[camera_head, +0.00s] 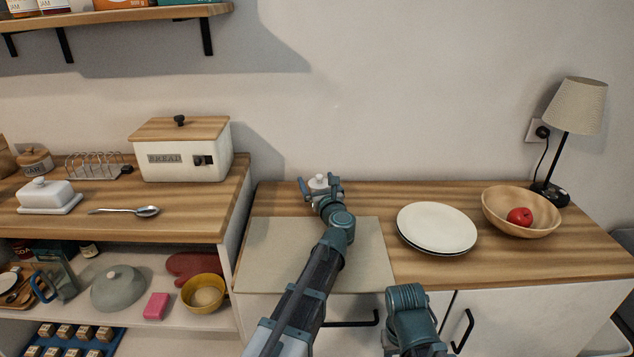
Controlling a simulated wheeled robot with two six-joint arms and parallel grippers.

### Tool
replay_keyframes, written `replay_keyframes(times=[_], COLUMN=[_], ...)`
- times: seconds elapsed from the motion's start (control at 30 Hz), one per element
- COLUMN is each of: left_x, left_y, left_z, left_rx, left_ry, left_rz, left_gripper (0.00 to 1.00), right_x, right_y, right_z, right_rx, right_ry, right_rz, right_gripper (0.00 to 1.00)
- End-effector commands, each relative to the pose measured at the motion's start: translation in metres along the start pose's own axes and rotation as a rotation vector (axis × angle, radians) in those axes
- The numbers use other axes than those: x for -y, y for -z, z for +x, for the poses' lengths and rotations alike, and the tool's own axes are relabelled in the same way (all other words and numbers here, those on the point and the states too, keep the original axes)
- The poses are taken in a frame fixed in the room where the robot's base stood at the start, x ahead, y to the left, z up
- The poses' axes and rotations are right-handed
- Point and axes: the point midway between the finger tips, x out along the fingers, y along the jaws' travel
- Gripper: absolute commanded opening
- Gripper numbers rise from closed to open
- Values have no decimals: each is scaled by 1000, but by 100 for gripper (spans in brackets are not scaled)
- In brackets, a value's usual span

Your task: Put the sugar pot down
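The white sugar pot (318,182) shows its rounded top with a small knob at the back of the right-hand wooden counter, behind a beige mat. My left gripper (320,186) is at the pot, with one finger on each side of it. The gripper and wrist hide the pot's lower part. I cannot tell whether the fingers touch the pot, nor whether its base rests on the counter. My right arm shows only in part at the bottom, and its gripper cannot be made out.
The beige mat (262,253) lies under my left arm. Stacked white plates (437,226), a wooden bowl (496,208) with a red apple (519,217) and a lamp (577,105) stand to the right. A bread bin (187,153) stands on the left counter. Bare wood lies between pot and plates.

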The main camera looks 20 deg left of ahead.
Motion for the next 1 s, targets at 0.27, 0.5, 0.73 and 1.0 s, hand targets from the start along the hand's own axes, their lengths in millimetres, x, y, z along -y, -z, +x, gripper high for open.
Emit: replay_keyframes(times=[0.27,0.5,0.73,1.0], left_x=[-1,-2,-1,0], left_y=[-3,-3,-3,-3], left_z=[-17,-68,-105,-120], left_rx=[0,0,0,0], left_ry=[2,3,2,0], left_rz=[0,0,0,0], left_gripper=[100,100,100,100], right_x=[0,0,0,0], right_y=[0,0,0,0], right_z=[-3,-3,-3,-3], right_rx=[0,0,0,0], right_ry=[0,0,0,0], right_rz=[0,0,0,0], right_gripper=[50,50,50,50])
